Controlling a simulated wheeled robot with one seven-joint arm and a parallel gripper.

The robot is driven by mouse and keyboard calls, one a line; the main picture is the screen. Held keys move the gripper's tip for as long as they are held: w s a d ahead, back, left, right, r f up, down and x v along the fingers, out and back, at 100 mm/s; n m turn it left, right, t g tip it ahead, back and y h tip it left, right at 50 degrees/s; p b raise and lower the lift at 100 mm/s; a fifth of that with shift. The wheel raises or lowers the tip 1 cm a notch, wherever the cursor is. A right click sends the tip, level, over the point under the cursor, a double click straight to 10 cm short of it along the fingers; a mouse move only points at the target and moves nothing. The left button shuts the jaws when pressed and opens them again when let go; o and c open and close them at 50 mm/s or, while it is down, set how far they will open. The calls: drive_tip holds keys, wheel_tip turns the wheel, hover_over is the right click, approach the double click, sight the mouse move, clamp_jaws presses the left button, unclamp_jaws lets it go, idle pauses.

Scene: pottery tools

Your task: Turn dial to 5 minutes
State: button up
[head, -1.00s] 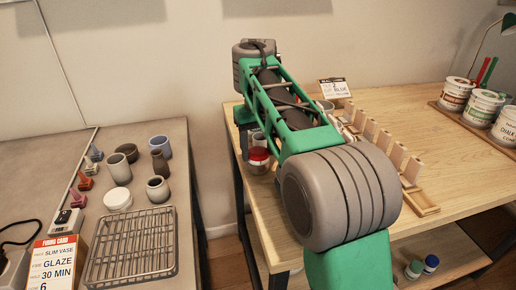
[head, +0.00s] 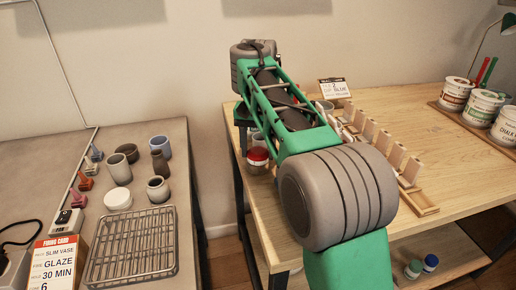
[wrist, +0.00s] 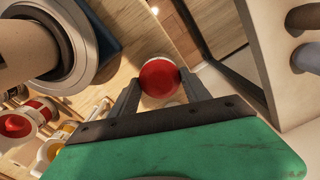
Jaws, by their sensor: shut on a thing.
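A round red top with a pale rim (wrist: 159,78) sits between the two fingers of my gripper (wrist: 158,86) in the wrist view. The fingers are on either side of it and shut on it. It looks like the dial, but no minute marks or pointer can be read. In the head view a small red-and-white round object (head: 258,158) stands near the left edge of the wooden table (head: 440,130), beneath my arm.
A grey bench at left holds a wire rack (head: 132,246), small pots and a firing card (head: 56,262). A gap separates bench and table.

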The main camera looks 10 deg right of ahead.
sight(258, 151)
idle(0.4)
drive_tip(key=o, duration=1.4)
drive_tip(key=shift+r, duration=0.1)
wheel_tip(258, 151, up, 8)
drive_tip(key=p, duration=0.7)
drive_tip(key=shift+f, duration=0.2)
